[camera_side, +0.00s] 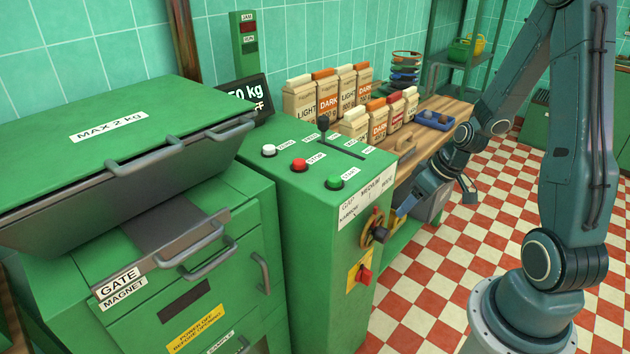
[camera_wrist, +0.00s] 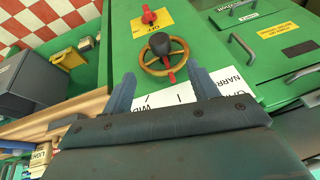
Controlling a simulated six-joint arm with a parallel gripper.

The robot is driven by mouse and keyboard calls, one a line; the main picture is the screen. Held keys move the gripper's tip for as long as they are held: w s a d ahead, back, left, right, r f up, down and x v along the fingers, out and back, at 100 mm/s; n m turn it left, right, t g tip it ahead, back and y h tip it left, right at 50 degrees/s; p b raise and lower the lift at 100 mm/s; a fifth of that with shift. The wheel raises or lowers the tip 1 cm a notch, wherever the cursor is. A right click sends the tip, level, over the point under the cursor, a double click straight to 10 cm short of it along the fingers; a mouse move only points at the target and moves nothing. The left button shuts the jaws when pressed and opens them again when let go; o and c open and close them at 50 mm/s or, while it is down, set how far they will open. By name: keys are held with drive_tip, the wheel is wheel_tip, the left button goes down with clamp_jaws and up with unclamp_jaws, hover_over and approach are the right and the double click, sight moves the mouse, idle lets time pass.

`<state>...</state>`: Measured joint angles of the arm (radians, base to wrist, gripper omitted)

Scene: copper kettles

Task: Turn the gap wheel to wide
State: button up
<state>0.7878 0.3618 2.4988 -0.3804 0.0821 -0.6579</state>
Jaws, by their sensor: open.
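The gap wheel (camera_side: 375,228) is a brass handwheel with a dark knob on the green machine's side panel. In the wrist view the wheel (camera_wrist: 148,66) shows its spokes, the dark knob and a red part on the scale side. The white gap scale (camera_side: 366,201) is above it in the side view, with narrow at the left and wide at the right. In the wrist view the scale (camera_wrist: 165,98) is partly hidden by my gripper. My gripper (camera_wrist: 165,85) is open and empty, its fingers spread in front of the wheel. In the side view my gripper (camera_side: 399,207) is close beside it; contact is unclear.
A red switch (camera_side: 364,274) on a yellow plate is below the wheel. White, red and green buttons (camera_side: 299,164) and a black lever (camera_side: 323,123) are on the machine top. Cartons (camera_side: 378,118) and a blue tray (camera_side: 433,121) stand on the wooden bench behind.

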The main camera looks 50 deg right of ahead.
sight(387, 230)
drive_tip(key=shift+x, duration=6.2)
drive_tip(key=shift+c, duration=0.2)
clamp_jaws()
drive_tip(key=y, duration=0.2)
drive_tip(key=m+y, duration=0.1)
drive_tip(key=shift+s+d+f+y, duration=0.1)
drive_tip(key=shift+d+y, duration=0.2)
drive_tip(key=shift+y, duration=0.1)
drive_tip(key=shift+d+f+m+y, duration=0.15)
drive_tip(key=shift+m+y, duration=0.25)
drive_tip(key=shift+y, duration=1.4)
drive_tip(key=shift+t, duration=0.3)
